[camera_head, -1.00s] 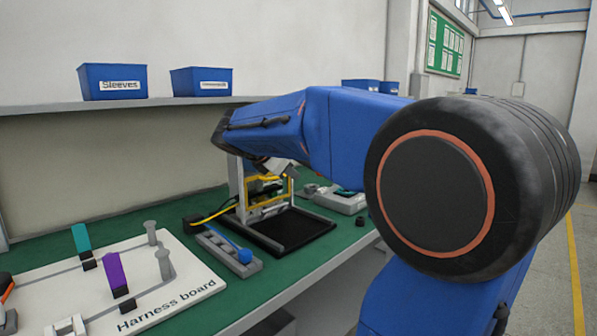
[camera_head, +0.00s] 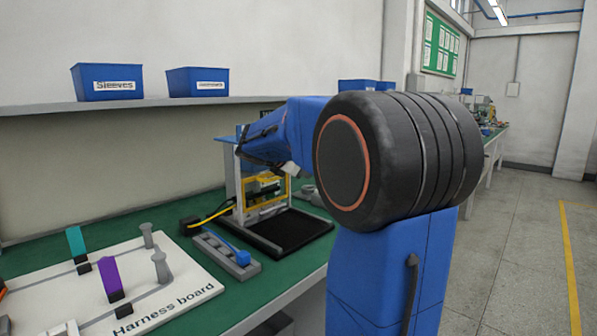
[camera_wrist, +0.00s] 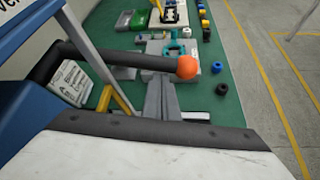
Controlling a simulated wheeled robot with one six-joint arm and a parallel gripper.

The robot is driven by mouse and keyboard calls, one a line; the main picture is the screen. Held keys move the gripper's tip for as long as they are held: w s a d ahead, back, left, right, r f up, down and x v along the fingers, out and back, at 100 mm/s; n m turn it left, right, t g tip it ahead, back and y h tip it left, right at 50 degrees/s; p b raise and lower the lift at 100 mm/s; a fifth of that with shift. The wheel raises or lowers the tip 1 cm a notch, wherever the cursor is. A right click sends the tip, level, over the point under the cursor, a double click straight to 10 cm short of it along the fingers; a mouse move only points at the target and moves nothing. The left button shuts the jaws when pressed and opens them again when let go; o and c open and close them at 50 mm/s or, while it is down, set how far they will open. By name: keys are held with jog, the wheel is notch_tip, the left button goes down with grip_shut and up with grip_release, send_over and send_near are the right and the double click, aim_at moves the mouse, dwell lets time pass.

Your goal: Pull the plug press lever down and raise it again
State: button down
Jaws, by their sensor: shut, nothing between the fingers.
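The plug press (camera_head: 240,190) is a grey frame with a yellow guard on a black base, standing on the green bench in the head view. Its lever (camera_wrist: 120,60) shows in the wrist view as a dark rod ending in an orange ball knob (camera_wrist: 186,67). The rod lies roughly across the picture. My gripper (camera_wrist: 161,82) is shut and empty, its grey fingers pointing toward the rod near the knob. I cannot tell whether they touch it. In the head view, my blue arm hides the lever and most of my gripper.
The white harness board (camera_head: 190,285) with pegs and clips lies at the front left. A grey strip with a blue knob (camera_head: 242,258) lies beside the press. Blue bins (camera_head: 107,82) stand on the shelf above. Open floor (camera_head: 520,240) is at the right.

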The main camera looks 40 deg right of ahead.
jog(key=shift+d+f, duration=0.15)
jog(key=shift+r, duration=0.2)
notch_tip(320, 180, up, 10)
jog(key=n+g, duration=0.1)
jog(key=shift+w+n+g, duration=0.2)
jog(key=shift+n+g, duration=0.2)
dwell(0.5)
jog(key=shift+r, duration=0.15)
dwell(0.4)
